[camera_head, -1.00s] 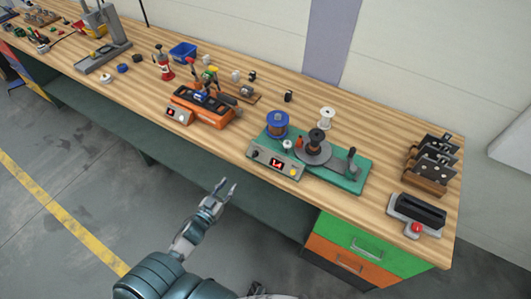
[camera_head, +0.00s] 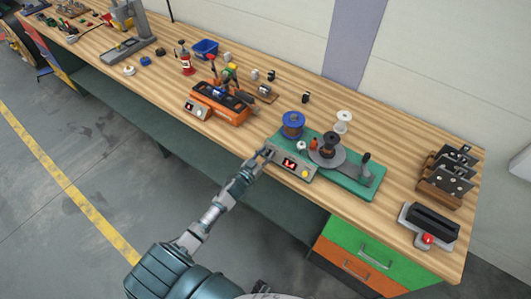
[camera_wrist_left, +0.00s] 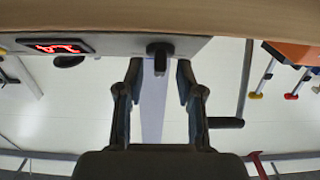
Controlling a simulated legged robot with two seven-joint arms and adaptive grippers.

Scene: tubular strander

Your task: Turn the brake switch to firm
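The tubular strander (camera_head: 350,184) is a green-based machine with a blue spool, a dark spool on a disc and a grey front panel (camera_head: 308,176) with a red display. My left gripper (camera_head: 266,153) is at the left end of that panel and covers the panel's left knob in the head view. In the left wrist view, my left gripper (camera_wrist_left: 159,72) is open, with one finger on each side of a small dark knob (camera_wrist_left: 158,50), likely the brake switch. I cannot tell whether the fingers touch it. Its markings are not readable. My right gripper is not in view.
An orange device (camera_head: 220,104) stands left of the strander. A dark rack (camera_head: 447,176) and a grey box with a red button (camera_head: 428,239) are at the right end of the wooden bench (camera_head: 165,100). Drawers (camera_head: 360,245) hang below. The floor in front is clear.

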